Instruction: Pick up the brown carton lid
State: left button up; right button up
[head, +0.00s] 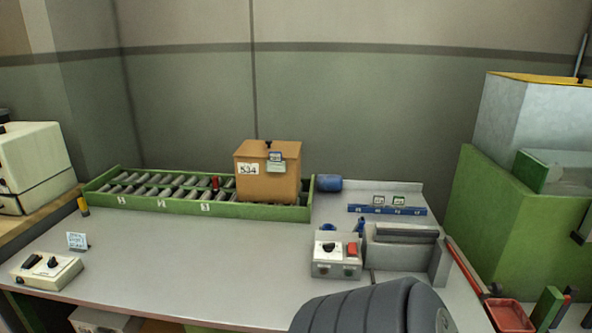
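A brown carton (252,185) stands at the right end of a green-walled roller tray on the bench. I cannot make out a clear seam between lid and carton. Neither of my grippers is in view.
The roller tray (148,202) holds several grey rollers. A blue cylinder (328,183) lies right of the carton. A control box (336,262) and a switch box (46,271) sit on the grey bench (190,265). A dark grey ribbed form (355,308) covers the front edge.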

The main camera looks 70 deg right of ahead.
aim_at(250, 148)
jog(key=z, duration=1.9)
